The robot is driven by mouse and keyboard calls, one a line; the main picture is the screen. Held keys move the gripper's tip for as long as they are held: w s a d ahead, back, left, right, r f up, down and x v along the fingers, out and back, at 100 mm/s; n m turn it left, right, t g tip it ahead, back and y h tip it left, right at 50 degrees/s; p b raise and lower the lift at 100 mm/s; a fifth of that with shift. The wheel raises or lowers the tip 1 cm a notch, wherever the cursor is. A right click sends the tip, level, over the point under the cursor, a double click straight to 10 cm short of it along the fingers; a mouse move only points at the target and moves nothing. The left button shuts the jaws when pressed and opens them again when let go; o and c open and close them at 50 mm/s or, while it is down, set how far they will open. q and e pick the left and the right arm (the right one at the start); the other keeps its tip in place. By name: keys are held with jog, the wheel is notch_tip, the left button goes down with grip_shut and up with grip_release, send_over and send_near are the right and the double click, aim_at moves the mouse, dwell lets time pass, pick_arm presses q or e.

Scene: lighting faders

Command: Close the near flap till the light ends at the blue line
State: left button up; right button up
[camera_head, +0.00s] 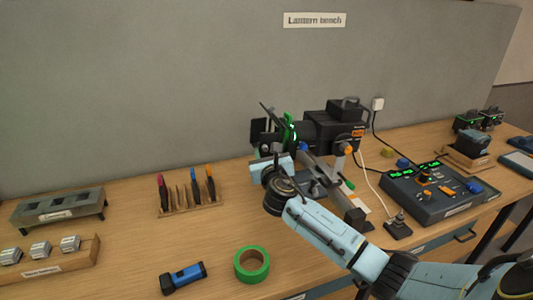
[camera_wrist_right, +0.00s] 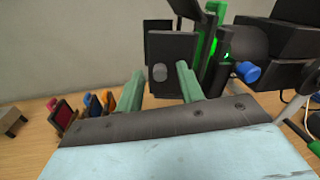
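The black lantern (camera_head: 330,125) stands on the bench with its dark flaps at its left end, next to a bright green part (camera_head: 290,130). In the right wrist view, a dark square flap (camera_wrist_right: 182,50) carries a grey round knob (camera_wrist_right: 160,73). My right gripper (camera_wrist_right: 160,71) is open, with one pale green finger on each side of the knob. I cannot tell whether either finger touches it. In the head view my right gripper's light-blue body (camera_head: 270,166) is just below the flaps, its fingers hard to make out. My left gripper is out of view. I see neither the light's edge nor the blue line.
A control desk with faders (camera_head: 432,190) stands right of the lantern, with cables behind it. A rack of coloured tools (camera_head: 188,195), a green tape roll (camera_head: 251,264) and a blue torch (camera_head: 183,277) are to the left. Bare bench lies between rack and tape.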

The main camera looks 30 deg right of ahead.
aim_at(268, 151)
grip_shut()
